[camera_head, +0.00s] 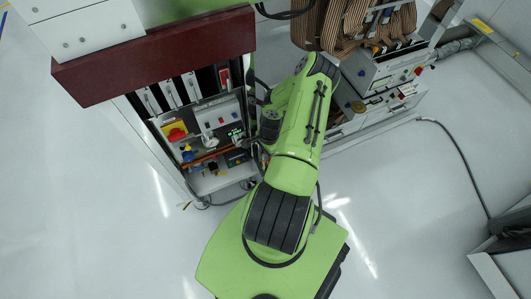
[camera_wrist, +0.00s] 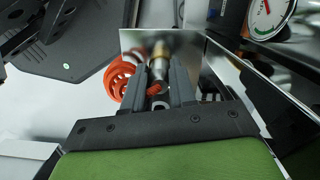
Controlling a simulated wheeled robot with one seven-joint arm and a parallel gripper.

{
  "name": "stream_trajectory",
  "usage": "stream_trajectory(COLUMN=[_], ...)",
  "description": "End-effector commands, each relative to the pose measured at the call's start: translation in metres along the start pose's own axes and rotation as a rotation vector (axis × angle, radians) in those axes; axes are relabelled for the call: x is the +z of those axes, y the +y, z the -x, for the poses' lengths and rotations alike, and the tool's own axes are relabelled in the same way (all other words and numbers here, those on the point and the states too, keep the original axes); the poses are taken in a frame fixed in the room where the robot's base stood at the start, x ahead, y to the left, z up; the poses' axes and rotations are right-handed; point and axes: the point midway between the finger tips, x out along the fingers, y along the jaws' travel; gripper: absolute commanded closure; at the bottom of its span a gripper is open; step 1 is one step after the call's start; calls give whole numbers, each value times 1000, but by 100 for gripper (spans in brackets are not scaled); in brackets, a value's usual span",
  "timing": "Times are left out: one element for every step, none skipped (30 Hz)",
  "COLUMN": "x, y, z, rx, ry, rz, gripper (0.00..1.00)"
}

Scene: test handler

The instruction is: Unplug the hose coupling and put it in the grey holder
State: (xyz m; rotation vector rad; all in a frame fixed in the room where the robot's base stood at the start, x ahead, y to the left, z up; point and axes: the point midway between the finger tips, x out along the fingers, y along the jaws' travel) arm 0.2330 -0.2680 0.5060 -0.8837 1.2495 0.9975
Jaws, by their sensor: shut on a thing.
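My gripper (camera_wrist: 164,78) shows in the wrist view with its two grey fingers shut on the hose coupling (camera_wrist: 159,53). The coupling is a brass-coloured piece between the fingertips, in front of a shiny metal plate. A small orange-red part (camera_wrist: 154,88) shows between the fingers, and an orange coiled hose (camera_wrist: 118,82) hangs just left of them. I cannot tell whether the coupling is still seated in a socket. In the head view my arm reaches up to the cabinet, and the coupling cannot be made out there. I cannot pick out the grey holder with certainty.
A metal side wall (camera_wrist: 232,70) stands close on the right of my gripper. A round gauge (camera_wrist: 268,14) is at the upper right. In the head view the open cabinet (camera_head: 220,112) has a red knob on yellow (camera_head: 176,133) and several levers. The floor at left is clear.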

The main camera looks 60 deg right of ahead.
Motion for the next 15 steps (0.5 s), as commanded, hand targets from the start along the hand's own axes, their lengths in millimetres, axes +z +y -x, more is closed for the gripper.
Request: stream_trajectory(x=[0,0,0,0,0,0,0,0,0,0,0,0,0,0,0], y=[0,0,0,0,0,0,0,0,0,0,0,0,0,0,0], z=[0,0,0,0,0,0,0,0,0,0,1,1,2,2,3], rx=[0,0,0,0,0,0,0,0,0,0,0,0,0,0,0], ry=[0,0,0,0,0,0,0,0,0,0,0,0,0,0,0], rz=[0,0,0,0,0,0,0,0,0,0,0,0,0,0,0], gripper=[85,90,96,100,100,100,100,100,100,100,100,100,100,100,100])
